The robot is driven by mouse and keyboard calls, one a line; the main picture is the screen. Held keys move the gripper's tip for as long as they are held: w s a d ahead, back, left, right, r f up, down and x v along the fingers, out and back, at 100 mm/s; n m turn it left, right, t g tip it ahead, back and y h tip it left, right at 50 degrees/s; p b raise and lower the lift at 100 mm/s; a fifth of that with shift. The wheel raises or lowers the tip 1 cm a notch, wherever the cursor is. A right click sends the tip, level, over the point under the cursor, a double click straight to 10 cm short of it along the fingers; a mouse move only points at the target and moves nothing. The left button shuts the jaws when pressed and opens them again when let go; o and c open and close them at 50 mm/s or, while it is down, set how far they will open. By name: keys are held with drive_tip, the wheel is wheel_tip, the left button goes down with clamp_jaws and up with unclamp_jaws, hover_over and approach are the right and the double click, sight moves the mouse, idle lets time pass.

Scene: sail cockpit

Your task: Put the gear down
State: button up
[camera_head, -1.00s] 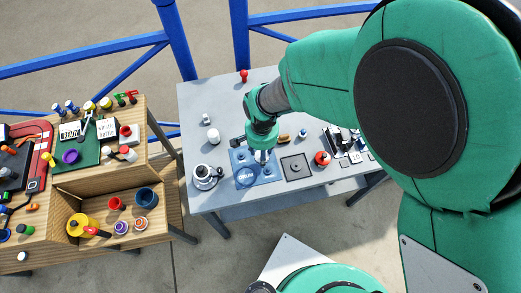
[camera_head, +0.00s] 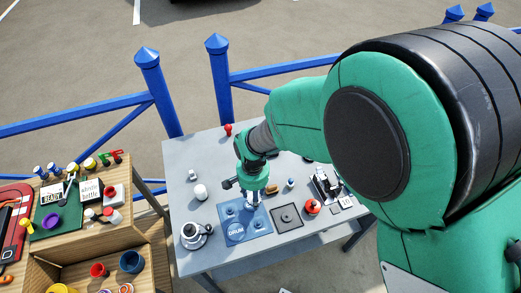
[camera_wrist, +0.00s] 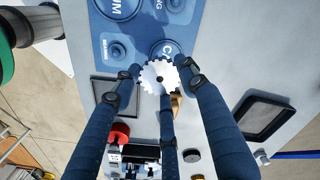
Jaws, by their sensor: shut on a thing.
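A silver toothed gear (camera_wrist: 158,76) is held between the dark fingertips of my gripper (camera_wrist: 160,80) in the wrist view. In the head view my gripper (camera_head: 253,200) points down over the upper right part of a blue mat (camera_head: 236,236) on the grey table. The gear is too small to make out there. The blue mat also shows in the wrist view (camera_wrist: 140,32), with printed labels and round markings, and the gear overlaps one of these circles. I cannot tell how high the gear is above the mat.
On the grey table (camera_head: 185,170), a silver winch-like part (camera_head: 194,236) stands left of the mat. A dark square pad (camera_head: 287,217) and a red knob (camera_head: 312,207) lie to its right. A white cylinder (camera_head: 200,192) stands behind. A wooden shelf unit (camera_head: 130,205) is at the left.

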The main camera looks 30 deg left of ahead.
drive_tip(key=shift+m, duration=0.5)
drive_tip(key=w+b, duration=0.1)
drive_tip(key=w, duration=1.3)
drive_tip(key=shift+w+r+b, duration=0.15)
drive_tip(key=shift+w+b, duration=0.15)
drive_tip(key=shift+b, duration=0.05)
drive_tip(key=shift+a, duration=0.1)
drive_tip(key=w+a, duration=0.3)
drive_tip(key=w+a+f+b, duration=0.1)
drive_tip(key=w+a, duration=0.2)
drive_tip(key=w, duration=0.1)
drive_tip(key=w+a+b, duration=0.1)
drive_tip(key=w+a, duration=0.2)
drive_tip(key=w, duration=0.1)
drive_tip(key=shift+w+a+f, duration=0.1)
drive_tip(key=shift+w+f, duration=0.05)
drive_tip(key=shift+f, duration=0.1)
drive_tip(key=shift+w+a, duration=0.45)
drive_tip(key=shift+w, duration=0.1)
drive_tip(key=shift+f+b, duration=0.55)
drive_tip(key=shift+f, duration=1.15)
drive_tip(key=shift+f, duration=0.15)
